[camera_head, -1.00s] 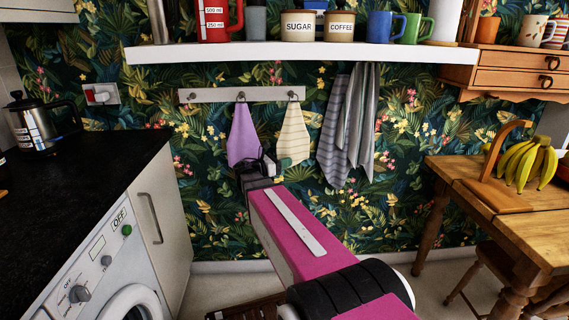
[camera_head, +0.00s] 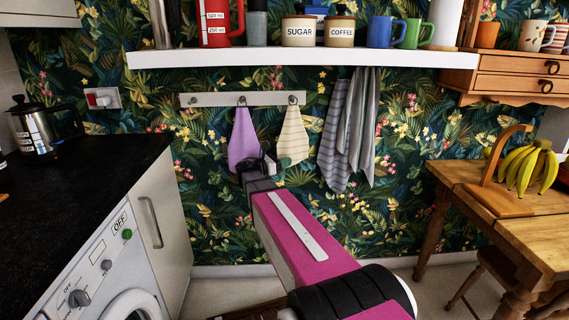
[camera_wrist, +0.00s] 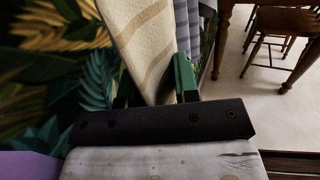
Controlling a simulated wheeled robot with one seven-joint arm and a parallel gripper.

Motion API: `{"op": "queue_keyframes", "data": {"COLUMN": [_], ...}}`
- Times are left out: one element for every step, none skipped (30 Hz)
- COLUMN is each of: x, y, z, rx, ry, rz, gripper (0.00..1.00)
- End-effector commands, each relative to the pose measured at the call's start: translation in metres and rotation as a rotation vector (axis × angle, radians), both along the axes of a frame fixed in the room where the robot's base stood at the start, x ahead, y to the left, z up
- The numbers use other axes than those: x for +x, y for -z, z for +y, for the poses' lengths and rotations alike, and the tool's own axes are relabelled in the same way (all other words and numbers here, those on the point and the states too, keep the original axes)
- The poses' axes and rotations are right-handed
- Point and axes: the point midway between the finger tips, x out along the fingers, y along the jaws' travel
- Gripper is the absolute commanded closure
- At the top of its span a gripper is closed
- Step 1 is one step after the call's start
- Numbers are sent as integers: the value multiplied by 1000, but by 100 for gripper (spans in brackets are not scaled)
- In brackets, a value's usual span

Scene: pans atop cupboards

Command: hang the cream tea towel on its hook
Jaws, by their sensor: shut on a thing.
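The cream tea towel (camera_head: 293,136), with tan stripes, hangs in a narrow peak at the right-hand hook (camera_head: 292,100) of the wall rail. Its top meets the hook in the head view; whether its loop is over the hook is too small to tell. My gripper (camera_head: 270,164) is at the towel's lower left edge. In the wrist view the cream towel (camera_wrist: 143,38) runs down between the green-tipped fingers of my gripper (camera_wrist: 153,88), which are shut on it. The fingers partly hide its lower end in the head view.
A lilac towel (camera_head: 243,140) hangs close to the left on the rail (camera_head: 215,99). Grey striped towels (camera_head: 355,125) hang to the right. A white shelf (camera_head: 300,58) with canisters and mugs juts out above. A dark worktop (camera_head: 80,175) is left, a wooden table (camera_head: 515,225) right.

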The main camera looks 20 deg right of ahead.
Motion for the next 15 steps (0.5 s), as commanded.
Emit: {"op": "queue_keyframes", "data": {"x": [4, 5, 7, 9, 10, 12, 14, 15, 17, 19, 20, 21, 22, 23, 25], "y": [0, 0, 0, 0, 1, 1, 1, 1, 1, 1, 2, 3, 4, 5, 7], "z": [-1, -1, -2, -2, -3, -3, -4, -4, -5, -5, -6, -6, -7, -7, -7], "rx": [0, 0, 0, 0, 0, 0, 0, 0, 0, 0, 0, 0, 0, 0, 0], "ry": [0, 0, 0, 0, 0, 0, 0, 0, 0, 0, 1, 1, 1, 1, 1], "rz": [0, 0, 0, 0, 0, 0, 0, 0, 0, 0, 0, 1, 1, 1, 1], "gripper": [95, 95, 95, 95, 95, 95, 95, 95, 95, 95, 95, 95, 95, 95, 95]}}
